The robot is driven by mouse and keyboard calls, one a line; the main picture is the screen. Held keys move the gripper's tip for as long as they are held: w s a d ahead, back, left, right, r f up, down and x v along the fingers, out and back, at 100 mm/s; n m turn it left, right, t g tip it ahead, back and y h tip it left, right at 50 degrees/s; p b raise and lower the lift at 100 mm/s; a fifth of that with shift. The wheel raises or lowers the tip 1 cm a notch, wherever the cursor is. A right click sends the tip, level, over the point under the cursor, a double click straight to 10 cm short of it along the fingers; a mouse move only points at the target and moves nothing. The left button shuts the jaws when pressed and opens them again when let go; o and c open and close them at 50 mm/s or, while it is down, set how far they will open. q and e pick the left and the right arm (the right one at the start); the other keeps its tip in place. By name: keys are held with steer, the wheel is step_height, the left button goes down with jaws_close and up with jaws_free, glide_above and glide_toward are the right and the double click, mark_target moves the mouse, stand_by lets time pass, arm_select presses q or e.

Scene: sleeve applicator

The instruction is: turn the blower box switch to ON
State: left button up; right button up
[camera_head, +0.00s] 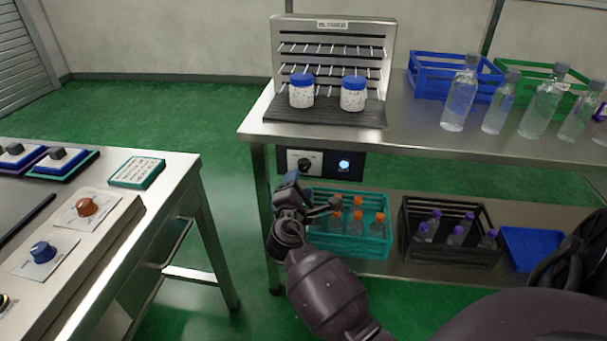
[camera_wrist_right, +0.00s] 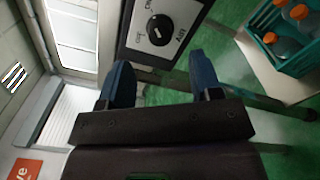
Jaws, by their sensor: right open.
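The blower box (camera_head: 326,172) is a dark panel under the front of the steel bench top. Its white plate carries a black round switch knob (camera_head: 304,165), and a lit blue light (camera_head: 344,163) sits to the right. My right gripper (camera_head: 291,182) is open just below and in front of the switch, apart from it. In the right wrist view the knob (camera_wrist_right: 160,30) lies beyond the two blue fingertips of my gripper (camera_wrist_right: 161,70), roughly between them, with nothing held. The plate's lettering is too small to read surely, so the switch position is unclear. My left gripper is not in view.
Below are a teal crate (camera_head: 352,247) of orange-capped bottles and a black crate (camera_head: 450,255) of purple-capped bottles. A rack (camera_head: 331,55) with two blue-lidded jars stands on the bench top. A control table (camera_head: 180,165) stands at left, with open green floor between.

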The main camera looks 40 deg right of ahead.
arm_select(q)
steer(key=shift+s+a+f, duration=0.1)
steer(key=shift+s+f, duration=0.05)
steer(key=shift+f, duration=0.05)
arm_select(e)
steer(key=v, duration=0.4)
steer(key=shift+s, duration=0.1)
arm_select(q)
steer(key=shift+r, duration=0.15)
